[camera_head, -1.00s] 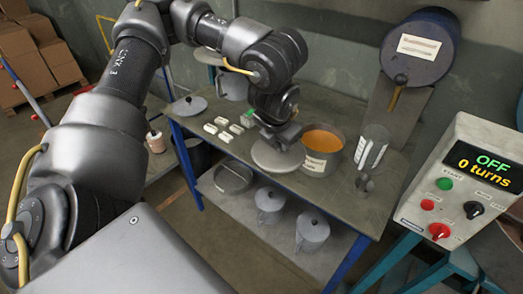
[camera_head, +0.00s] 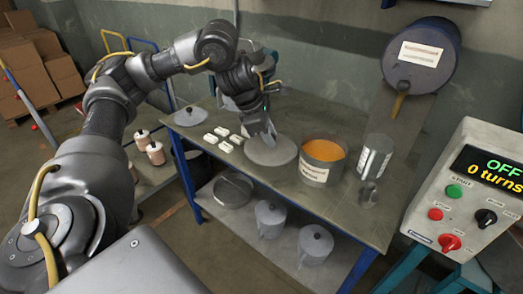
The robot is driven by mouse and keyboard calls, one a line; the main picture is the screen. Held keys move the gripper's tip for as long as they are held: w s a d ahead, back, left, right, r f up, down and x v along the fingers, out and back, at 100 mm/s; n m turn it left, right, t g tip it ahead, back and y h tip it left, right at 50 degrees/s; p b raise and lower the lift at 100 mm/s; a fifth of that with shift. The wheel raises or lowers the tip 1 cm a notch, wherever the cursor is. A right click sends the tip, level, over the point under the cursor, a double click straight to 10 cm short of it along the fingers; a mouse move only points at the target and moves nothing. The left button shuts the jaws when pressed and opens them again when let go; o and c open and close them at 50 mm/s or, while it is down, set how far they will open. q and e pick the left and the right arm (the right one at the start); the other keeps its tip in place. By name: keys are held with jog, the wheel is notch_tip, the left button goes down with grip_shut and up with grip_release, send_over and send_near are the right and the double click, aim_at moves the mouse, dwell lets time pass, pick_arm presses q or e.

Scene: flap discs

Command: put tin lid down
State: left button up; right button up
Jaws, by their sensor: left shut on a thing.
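The round grey tin lid (camera_head: 271,153) is flat at the table's middle, just left of the open tin. Whether it touches the tabletop is hard to tell. My left gripper (camera_head: 269,136) points down over the lid and is shut on it near the middle; the fingertips are small and dark. The open tin (camera_head: 322,165) holds orange contents and has a white label. My right gripper is not in view.
Several small white blocks (camera_head: 224,138) lie left of the lid. A second lid with a knob (camera_head: 189,114) is at the table's left end. A clear labelled vessel (camera_head: 375,156) stands right of the tin. A control box (camera_head: 463,190) stands at the right.

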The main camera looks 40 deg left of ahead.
pick_arm(q)
jog(key=w+a+f, duration=0.2)
jog(key=w+a, duration=0.1)
jog(key=w+a+f+b, duration=0.1)
jog(key=a, duration=0.1)
jog(key=shift+w+a+f, duration=0.25)
jog(key=shift+f, duration=0.05)
jog(key=w+a+f, duration=0.2)
jog(key=f, duration=0.1)
jog(key=w+a+f, duration=0.1)
jog(key=f, duration=0.1)
jog(key=shift+a+f, duration=0.1)
jog(key=shift+a, duration=0.25)
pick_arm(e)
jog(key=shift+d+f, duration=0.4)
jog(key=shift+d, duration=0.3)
pick_arm(q)
notch_tip(320, 180, down, 3)
jog(key=shift+w+a+f+p, duration=0.1)
jog(key=shift+w+a+p, duration=0.05)
jog(key=shift+p, duration=0.35)
jog(key=shift+f, duration=0.15)
jog(key=o, duration=1)
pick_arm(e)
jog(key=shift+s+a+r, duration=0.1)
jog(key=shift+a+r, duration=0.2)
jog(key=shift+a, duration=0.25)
pick_arm(q)
jog(key=shift+o, duration=0.2)
